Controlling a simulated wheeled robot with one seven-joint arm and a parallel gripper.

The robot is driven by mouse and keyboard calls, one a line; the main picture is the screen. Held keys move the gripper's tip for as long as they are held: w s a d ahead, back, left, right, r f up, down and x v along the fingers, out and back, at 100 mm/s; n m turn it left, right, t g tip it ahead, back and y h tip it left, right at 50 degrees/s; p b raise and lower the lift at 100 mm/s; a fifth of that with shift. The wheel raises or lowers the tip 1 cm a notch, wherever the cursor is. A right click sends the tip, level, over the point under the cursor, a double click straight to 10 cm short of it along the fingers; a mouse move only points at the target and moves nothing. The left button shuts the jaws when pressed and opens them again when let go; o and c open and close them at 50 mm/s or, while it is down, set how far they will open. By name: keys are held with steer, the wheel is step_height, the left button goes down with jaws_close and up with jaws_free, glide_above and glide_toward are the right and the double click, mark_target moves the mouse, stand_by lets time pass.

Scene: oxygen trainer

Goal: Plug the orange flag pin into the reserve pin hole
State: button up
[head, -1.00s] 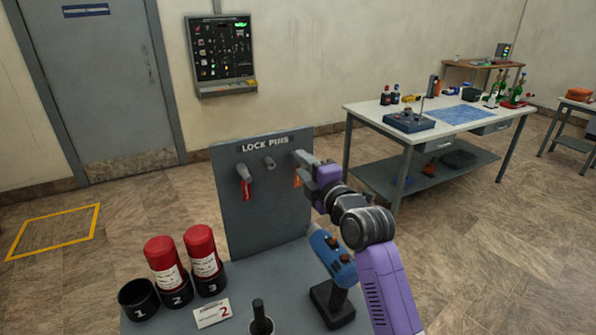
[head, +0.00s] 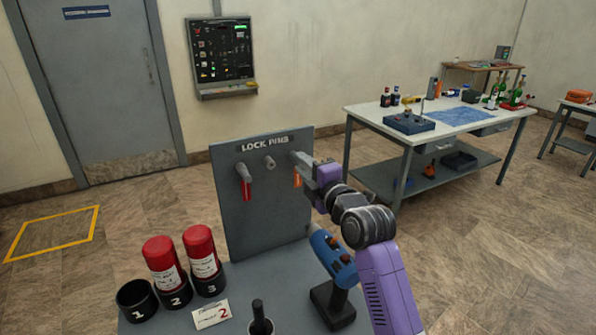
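The orange flag pin (head: 297,180) shows at the right side of the upright grey board (head: 262,210) labelled "LOCK PINS". Its orange flag hangs just below my gripper (head: 303,162). My gripper is at the right-hand peg position of the board, and its fingers cover the pin's head. Whether the fingers are closed on the pin is too small to tell. A pin with a red flag (head: 246,190) hangs on the board's left peg. The middle peg (head: 270,162) is bare. I cannot make out a reserve pin hole in this view.
Two red cylinders (head: 160,252) stand in black cups marked 2 and 3; cup 1 (head: 137,299) is empty. A blue tool (head: 331,256) on a dark stand is close under my arm. A white worktable (head: 365,111) stands behind at the right.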

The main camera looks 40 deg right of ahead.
jaws_close()
steer(key=shift+s, duration=0.15)
steer(key=v, duration=0.6)
steer(key=shift+b, duration=0.45)
stand_by(0.6)
stand_by(0.6)
